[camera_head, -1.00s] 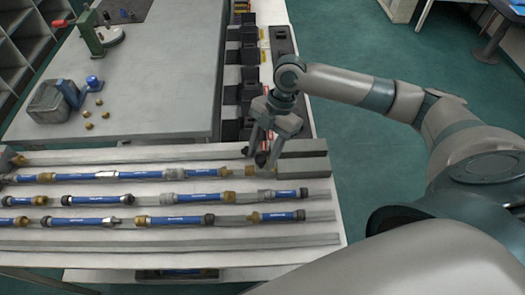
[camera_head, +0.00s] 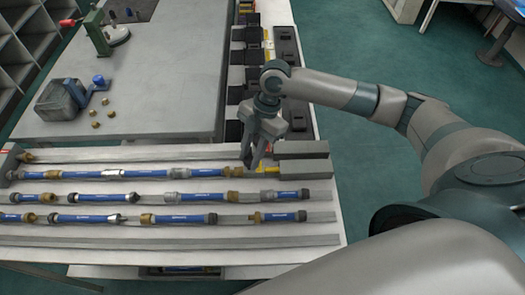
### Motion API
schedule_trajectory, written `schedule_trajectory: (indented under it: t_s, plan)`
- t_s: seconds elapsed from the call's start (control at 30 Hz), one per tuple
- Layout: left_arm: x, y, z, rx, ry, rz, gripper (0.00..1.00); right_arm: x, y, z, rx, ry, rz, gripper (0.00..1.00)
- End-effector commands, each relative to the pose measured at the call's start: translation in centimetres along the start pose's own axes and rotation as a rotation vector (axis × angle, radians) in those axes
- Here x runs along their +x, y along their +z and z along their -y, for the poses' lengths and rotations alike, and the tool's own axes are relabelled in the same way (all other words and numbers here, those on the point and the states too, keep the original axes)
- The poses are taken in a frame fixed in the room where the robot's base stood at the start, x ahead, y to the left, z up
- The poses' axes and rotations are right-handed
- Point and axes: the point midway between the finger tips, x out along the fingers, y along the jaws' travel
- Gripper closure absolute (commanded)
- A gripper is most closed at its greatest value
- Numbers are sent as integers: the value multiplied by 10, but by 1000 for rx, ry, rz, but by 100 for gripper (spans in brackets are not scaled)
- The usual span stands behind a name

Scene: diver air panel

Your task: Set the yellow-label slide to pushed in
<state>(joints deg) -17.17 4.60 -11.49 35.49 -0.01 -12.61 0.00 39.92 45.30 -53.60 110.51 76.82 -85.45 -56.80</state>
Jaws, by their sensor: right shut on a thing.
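The yellow-label slide (camera_head: 285,169) shows as a yellow strip near the right end of the top row of blue tubes. My right gripper (camera_head: 252,163) points down at the left of this strip, by the brass end fitting of the top row. Its fingers are shut on the slide's end, and they hide the part they hold. How far in the slide sits is too small to tell. My left gripper is not in view.
Grey blocks (camera_head: 302,150) stand just right of the gripper. Black boxes (camera_head: 247,80) line the table edge behind it. Lower tube rows (camera_head: 180,219) lie in front. A grey canister (camera_head: 57,100) and brass pieces are on the table at the left.

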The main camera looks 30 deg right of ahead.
Motion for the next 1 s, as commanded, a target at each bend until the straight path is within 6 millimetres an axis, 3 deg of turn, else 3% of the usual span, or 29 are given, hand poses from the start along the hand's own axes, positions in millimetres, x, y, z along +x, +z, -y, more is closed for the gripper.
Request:
schedule_trajectory:
  t_s: [0.1, 0.4, 0.43, 0.5, 1.0]
  plan:
    - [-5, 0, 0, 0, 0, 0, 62, 1, -9, -9, -2, 2, -2, 100]
    - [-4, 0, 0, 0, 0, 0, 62, 3, -10, -11, -1, 3, -1, 100]
    - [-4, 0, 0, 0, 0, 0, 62, 3, -10, -11, -1, 3, -1, 72]
    - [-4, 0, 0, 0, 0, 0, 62, 3, -10, -11, -1, 3, -1, 56]
    - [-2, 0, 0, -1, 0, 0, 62, -4, -9, -10, -1, 2, -1, 56]
